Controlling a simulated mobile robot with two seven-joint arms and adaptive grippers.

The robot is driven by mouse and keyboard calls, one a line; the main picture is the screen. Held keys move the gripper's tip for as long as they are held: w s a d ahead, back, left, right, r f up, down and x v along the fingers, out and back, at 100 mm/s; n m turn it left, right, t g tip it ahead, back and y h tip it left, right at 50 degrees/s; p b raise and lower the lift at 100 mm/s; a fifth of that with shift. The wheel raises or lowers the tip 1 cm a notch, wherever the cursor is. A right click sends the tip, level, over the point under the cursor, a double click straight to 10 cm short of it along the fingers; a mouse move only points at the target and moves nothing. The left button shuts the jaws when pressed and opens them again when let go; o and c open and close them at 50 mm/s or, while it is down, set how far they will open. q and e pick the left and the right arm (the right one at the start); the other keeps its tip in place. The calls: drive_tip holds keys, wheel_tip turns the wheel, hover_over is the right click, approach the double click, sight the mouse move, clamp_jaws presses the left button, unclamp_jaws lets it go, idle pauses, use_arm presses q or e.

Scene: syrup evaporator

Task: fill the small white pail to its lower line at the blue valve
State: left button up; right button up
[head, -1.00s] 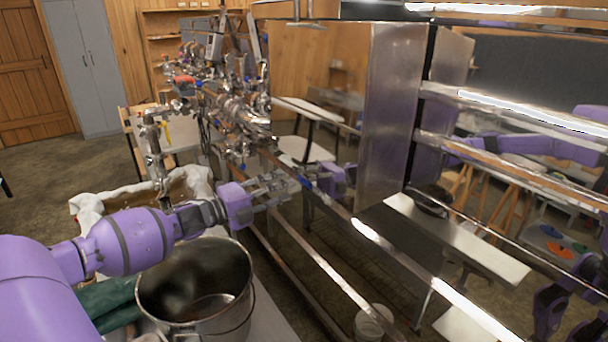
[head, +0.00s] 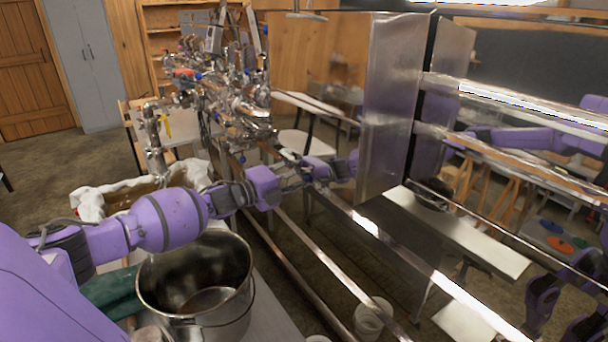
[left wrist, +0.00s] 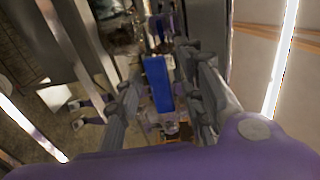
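My left gripper (head: 292,176) reaches to the polished steel side of the evaporator in the head view. In the left wrist view its two fingers (left wrist: 166,95) are open, with a blue handle (left wrist: 158,82) between them, likely the blue valve's; a gap shows on each side. The head view hides this handle behind the gripper. A small white pail (head: 372,316) stands low at the bottom centre, partly behind a metal rail. Its inside and lines cannot be made out. My right gripper is not in view.
A large steel pot (head: 215,315) stands below my left arm, beside a green cloth (head: 112,290). Long metal rails (head: 345,275) run across the front. Pipework (head: 225,95) crowds the back. The shiny steel panel (head: 390,110) mirrors my arm.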

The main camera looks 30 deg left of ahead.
use_arm(q)
clamp_jaws()
drive_tip(key=shift+f, duration=0.15)
drive_tip(key=f+n, duration=0.1)
drive_tip(key=n, duration=0.1)
drive_tip(key=shift+d+f+n, duration=0.1)
drive_tip(key=shift+f+n, duration=0.05)
drive_tip(key=shift+n, duration=0.15)
drive_tip(key=shift+s+d+f+n+p, duration=0.15)
drive_tip(key=shift+d+f+n, duration=0.35)
drive_tip(key=shift+n, duration=0.8)
drive_tip(key=shift+s+d+f+n+p, duration=0.1)
drive_tip(key=shift+s+d+f+n, duration=0.1)
drive_tip(key=shift+f+n, duration=0.8)
drive_tip(key=shift+s+d+f+n+p, duration=0.15)
drive_tip(key=shift+d+f+n, duration=0.2)
drive_tip(key=shift+n, duration=1.25)
unclamp_jaws()
